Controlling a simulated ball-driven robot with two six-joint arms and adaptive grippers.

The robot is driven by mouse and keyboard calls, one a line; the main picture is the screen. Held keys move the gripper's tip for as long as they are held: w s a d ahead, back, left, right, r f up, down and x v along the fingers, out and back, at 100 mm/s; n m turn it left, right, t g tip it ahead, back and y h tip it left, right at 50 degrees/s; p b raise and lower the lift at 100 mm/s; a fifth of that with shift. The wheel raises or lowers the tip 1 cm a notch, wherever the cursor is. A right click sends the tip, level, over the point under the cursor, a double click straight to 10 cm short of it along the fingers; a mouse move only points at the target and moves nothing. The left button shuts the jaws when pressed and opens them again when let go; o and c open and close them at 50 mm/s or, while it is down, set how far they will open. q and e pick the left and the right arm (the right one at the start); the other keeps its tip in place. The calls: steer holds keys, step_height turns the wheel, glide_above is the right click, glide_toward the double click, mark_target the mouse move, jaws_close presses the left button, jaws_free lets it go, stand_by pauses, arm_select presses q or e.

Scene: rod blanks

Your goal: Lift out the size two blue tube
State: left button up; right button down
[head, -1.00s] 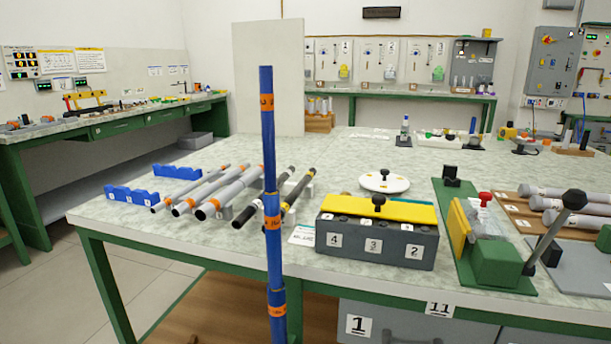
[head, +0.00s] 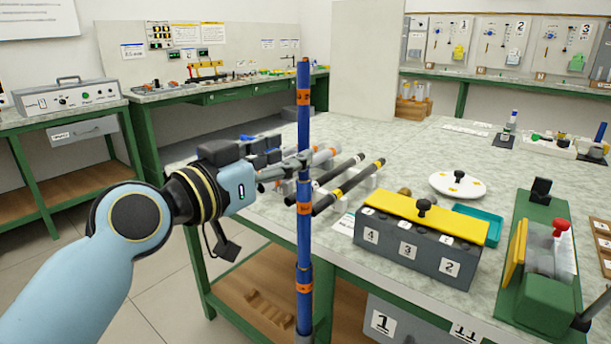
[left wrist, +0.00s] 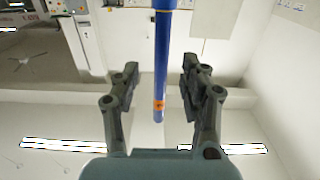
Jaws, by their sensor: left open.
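A tall blue tube (head: 304,135) with several orange bands stands upright at the table's near edge. Thicker blue sections continue below it, the lowest one (head: 303,318) near the bottom of the head view. The band lettering is too small to read, so I cannot tell which section is size two. My left gripper (head: 297,166) is open at the height of the upper part, its fingers pointing right, level. In the left wrist view the blue tube (left wrist: 160,65) appears between the open fingers (left wrist: 157,85), its end showing.
Grey and black rods (head: 348,187) lie on supports behind the tube. A grey numbered block with a yellow lid (head: 408,209), a white disc (head: 461,184), a teal tray (head: 488,218) and a green press-like fixture (head: 540,290) stand to the right.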

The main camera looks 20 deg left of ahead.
mark_target(300, 147)
arm_select(q)
steer(key=x, duration=0.5)
steer(key=shift+a, duration=0.1)
jaws_close()
